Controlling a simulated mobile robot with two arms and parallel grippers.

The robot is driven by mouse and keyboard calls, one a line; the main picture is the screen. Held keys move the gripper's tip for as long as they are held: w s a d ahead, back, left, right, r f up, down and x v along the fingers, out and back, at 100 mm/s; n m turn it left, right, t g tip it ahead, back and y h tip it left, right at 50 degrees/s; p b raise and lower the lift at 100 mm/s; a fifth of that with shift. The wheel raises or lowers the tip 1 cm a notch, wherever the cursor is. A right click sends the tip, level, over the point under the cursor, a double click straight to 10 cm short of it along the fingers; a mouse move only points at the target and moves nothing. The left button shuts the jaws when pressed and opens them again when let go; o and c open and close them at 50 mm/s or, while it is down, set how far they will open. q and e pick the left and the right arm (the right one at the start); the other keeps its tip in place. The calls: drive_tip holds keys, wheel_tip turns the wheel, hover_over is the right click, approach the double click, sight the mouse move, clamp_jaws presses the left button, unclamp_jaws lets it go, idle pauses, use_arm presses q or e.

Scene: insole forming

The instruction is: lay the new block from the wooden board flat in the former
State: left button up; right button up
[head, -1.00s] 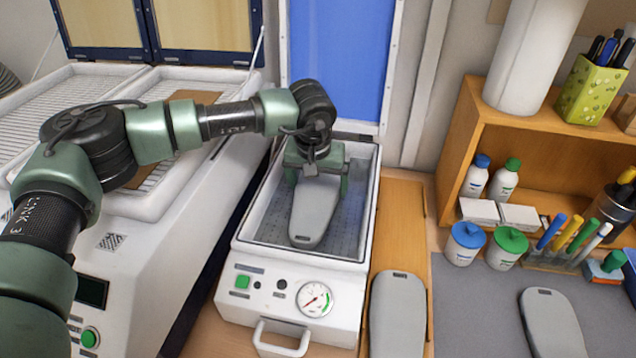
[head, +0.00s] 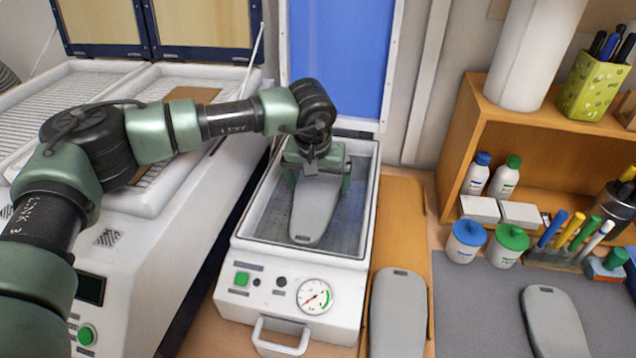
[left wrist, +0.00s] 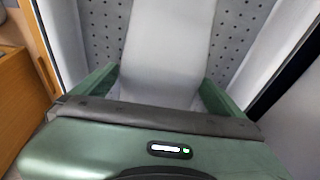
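A grey, sole-shaped block (head: 315,213) lies inside the white former (head: 240,228), over its perforated bed, with its slotted narrow end toward the front. It looks flat; whether it fully touches the bed is unclear. My left gripper (head: 318,182) is down in the former, one finger on each side of the block's far part. In the left wrist view the block (left wrist: 168,50) runs between my two fingers (left wrist: 160,82), close to both; contact is unclear. Another grey block (head: 398,312) lies on the wooden board (head: 400,225) right of the former. My right gripper is out of view.
The blue lid (head: 335,60) stands open behind the former. A large white machine (head: 160,245) is at left. At right, a grey mat (head: 480,300) holds another sole-shaped block (head: 553,325). Jars, pens and a wooden shelf (head: 455,130) are behind it.

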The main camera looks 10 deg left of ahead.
use_arm(q)
drive_tip(key=shift+f, duration=0.1)
drive_tip(key=shift+b+v, duration=1.15)
drive_tip(key=shift+v, duration=2.85)
